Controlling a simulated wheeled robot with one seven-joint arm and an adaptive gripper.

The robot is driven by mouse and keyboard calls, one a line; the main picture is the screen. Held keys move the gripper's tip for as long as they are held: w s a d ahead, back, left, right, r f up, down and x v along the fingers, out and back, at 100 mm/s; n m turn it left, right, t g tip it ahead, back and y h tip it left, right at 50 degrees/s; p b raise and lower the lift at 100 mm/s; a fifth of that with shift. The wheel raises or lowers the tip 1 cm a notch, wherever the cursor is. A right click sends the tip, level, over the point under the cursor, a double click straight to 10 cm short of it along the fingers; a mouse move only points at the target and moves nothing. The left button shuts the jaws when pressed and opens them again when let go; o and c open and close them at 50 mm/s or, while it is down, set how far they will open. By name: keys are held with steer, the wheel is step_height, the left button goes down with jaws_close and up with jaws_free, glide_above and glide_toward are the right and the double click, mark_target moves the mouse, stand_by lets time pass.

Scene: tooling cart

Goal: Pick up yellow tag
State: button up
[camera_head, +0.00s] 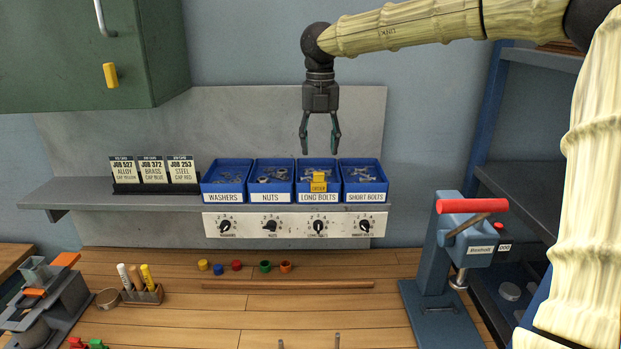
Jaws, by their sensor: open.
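A small yellow tag (319,182) with dark lettering too small to read surely is at the front of the blue long bolts bin (304,181), above its label. My gripper (320,152) points straight down above the long bolts bin. Its two fingers are apart with nothing between them. In this view the fingertips are just above the bin's back edge and the tag is below them. I cannot tell the exact gap in depth. Another yellow tag-like piece (110,75) hangs on the front of the green cabinet at the upper left.
Washers (222,196), nuts (271,196) and short bolts (366,196) bins flank it on the grey shelf (90,196). Job cards (153,172) stand left. Dials (294,226) sit below. A red-handled press (471,206) stands right.

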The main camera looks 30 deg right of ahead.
mark_target(319, 173)
steer(key=shift+s+f+p, duration=0.5)
steer(key=shift+s+f, duration=0.5)
steer(key=shift+f, duration=0.2)
steer(key=shift+w+a+f, duration=0.1)
steer(key=shift+w+f, duration=0.5)
steer(key=shift+f, duration=0.2)
steer(key=shift+w+f, duration=0.1)
steer(key=shift+f, duration=0.15)
steer(key=shift+a+f+p, duration=0.1)
steer(key=shift+f+p, duration=0.1)
steer(key=shift+p, duration=0.4)
steer(key=f, duration=0.1)
steer(key=f+p, duration=0.1)
steer(key=f, duration=0.1)
steer(key=shift+s+a+f+p, duration=0.25)
steer(key=shift+a+f+p, duration=0.05)
steer(key=shift+f+p, duration=0.1)
steer(key=shift+d+f, duration=0.1)
steer(key=shift+f, duration=0.05)
steer(key=shift+s, duration=0.1)
steer(key=shift+c, duration=0.6)
steer(key=c, duration=0.4)
